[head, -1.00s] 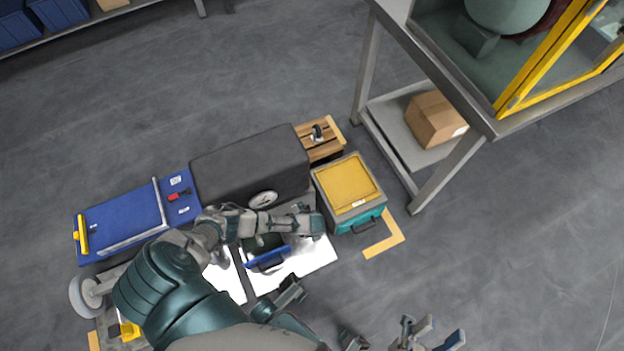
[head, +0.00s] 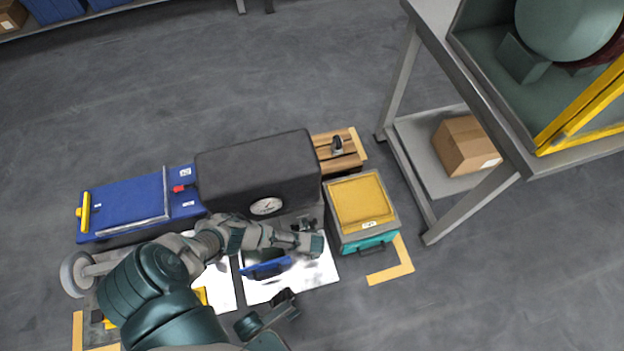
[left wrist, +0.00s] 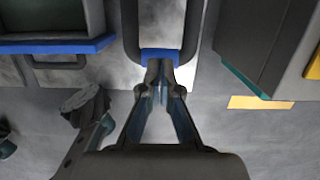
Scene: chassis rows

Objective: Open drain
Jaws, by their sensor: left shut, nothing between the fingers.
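My left gripper (head: 304,223) is low beside the dark engine-like housing (head: 255,175), left of the teal box. In the left wrist view the left gripper (left wrist: 158,68) is shut and empty. Its fingertips meet at a blue crosspiece (left wrist: 160,56) at the lower end of a dark U-shaped bar (left wrist: 131,25), overlapping it in the picture; I cannot tell if they touch. A dark tray with a blue rim (head: 266,268) sits left of the gripper, and its rim also shows in the wrist view (left wrist: 55,46). No drain is clearly visible.
A teal box with a yellow top (head: 362,203) stands close right of the gripper. White sheets (head: 315,278) lie beneath. A blue panel (head: 125,208) lies left, a wooden pallet (head: 350,150) behind. A metal bench (head: 430,215) stands right. Floor at lower right is clear.

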